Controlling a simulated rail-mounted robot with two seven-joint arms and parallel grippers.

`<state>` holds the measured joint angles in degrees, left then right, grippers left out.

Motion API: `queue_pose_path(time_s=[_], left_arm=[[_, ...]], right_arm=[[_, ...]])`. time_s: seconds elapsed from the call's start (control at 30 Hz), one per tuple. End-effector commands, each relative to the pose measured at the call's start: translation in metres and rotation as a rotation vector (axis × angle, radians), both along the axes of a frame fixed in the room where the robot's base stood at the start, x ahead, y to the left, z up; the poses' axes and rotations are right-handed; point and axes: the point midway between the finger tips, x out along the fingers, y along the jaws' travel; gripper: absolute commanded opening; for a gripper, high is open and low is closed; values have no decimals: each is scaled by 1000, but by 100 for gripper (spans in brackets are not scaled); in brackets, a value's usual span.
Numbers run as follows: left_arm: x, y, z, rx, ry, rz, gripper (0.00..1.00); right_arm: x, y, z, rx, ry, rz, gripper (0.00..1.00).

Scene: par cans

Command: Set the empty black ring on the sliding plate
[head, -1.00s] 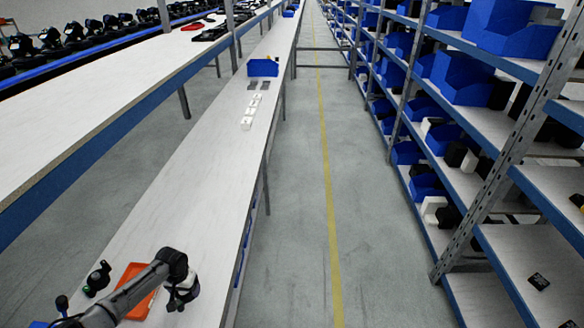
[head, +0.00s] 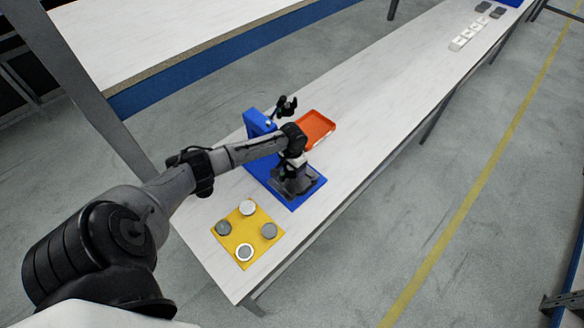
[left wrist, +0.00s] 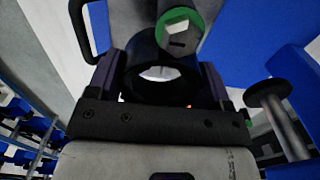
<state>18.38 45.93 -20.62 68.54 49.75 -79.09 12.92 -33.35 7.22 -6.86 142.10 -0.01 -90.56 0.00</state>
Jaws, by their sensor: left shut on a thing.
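My left gripper (head: 296,170) is over the blue press stand (head: 290,201) on the bench, pointing down. In the left wrist view its two fingers (left wrist: 160,82) are shut on the black ring (left wrist: 160,92), one on each side. The ring is empty; I see a bright surface through its opening. A dark grey plate (head: 312,183), seemingly the sliding plate, lies on the blue base, partly hidden by the gripper. I cannot tell whether the ring touches it. A green-rimmed grey press tip (left wrist: 180,32) shows close to the ring. My right gripper is not in view.
The stand has a blue upright (head: 258,123) and a black-knobbed lever (head: 287,104). An orange tray (head: 318,126) lies behind it. A yellow mat (head: 235,228) with several grey discs lies in front.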

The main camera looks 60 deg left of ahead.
Motion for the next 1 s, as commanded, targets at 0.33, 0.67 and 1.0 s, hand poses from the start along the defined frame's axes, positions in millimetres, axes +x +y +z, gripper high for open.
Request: queue_pose_path(time_s=[0.33, 0.67, 1.0], left_arm=[[0, 0, -18, 0, -1, -4, 52], [0, 0, -42, -1, -1, -3, 52], [0, 0, -56, 1, -2, -3, 52]], right_arm=[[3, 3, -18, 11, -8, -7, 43], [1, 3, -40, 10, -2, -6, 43], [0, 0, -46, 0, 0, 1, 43]])
